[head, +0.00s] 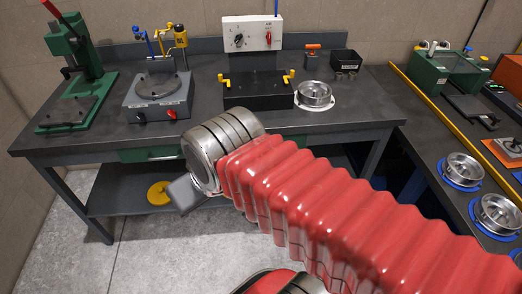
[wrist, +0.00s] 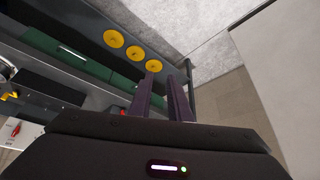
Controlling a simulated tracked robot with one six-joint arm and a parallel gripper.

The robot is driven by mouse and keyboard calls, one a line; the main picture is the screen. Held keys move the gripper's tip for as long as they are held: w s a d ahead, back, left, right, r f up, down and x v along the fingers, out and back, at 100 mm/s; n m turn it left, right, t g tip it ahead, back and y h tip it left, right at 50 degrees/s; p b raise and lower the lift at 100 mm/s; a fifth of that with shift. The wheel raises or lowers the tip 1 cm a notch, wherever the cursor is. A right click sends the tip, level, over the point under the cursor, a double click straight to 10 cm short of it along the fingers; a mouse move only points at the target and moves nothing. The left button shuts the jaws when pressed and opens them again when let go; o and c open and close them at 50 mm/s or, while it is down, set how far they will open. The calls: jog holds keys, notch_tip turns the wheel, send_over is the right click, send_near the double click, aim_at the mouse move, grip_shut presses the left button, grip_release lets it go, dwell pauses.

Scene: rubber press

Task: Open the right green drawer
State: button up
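The bench (head: 85,144) has green drawer fronts under its top. One green drawer front (head: 150,154) shows left of my arm in the head view; my arm hides most of the front edge further right, so I cannot make out the right drawer clearly there. In the tilted wrist view, a green drawer front (wrist: 92,68) runs diagonally at the left, with a pale bar handle at its upper part. It looks closed. My gripper (wrist: 168,85) has two dark fingers apart with nothing between them. It is away from the drawers. In the head view its grey end (head: 184,193) points down-left.
Yellow discs (wrist: 135,53) lie on the lower shelf (head: 115,192). A green press (head: 75,45), a grey tester (head: 158,95) and a white control box (head: 251,34) stand on the bench. A side bench (head: 430,150) is at right. The floor in front is clear.

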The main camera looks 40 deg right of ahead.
jog(key=w+d+f+m+y, duration=0.6)
jog(key=w+d+f+y, duration=0.6)
jog(key=w+d+f, duration=0.3)
jog(key=s+d+f+m+t+h, duration=0.2)
jog(key=d+f+m+t+h, duration=0.2)
jog(key=d, duration=0.8)
jog(key=s+d+f+m+t+h, duration=0.2)
jog(key=d+f+m+t+h, duration=0.2)
jog(key=d+f+t, duration=0.5)
jog(key=d+f, duration=0.4)
jog(key=shift+f+t, duration=0.2)
jog(key=shift+t, duration=0.1)
jog(key=shift+w, duration=0.15)
jog(key=x, duration=1.3)
jog(key=shift+w, duration=0.35)
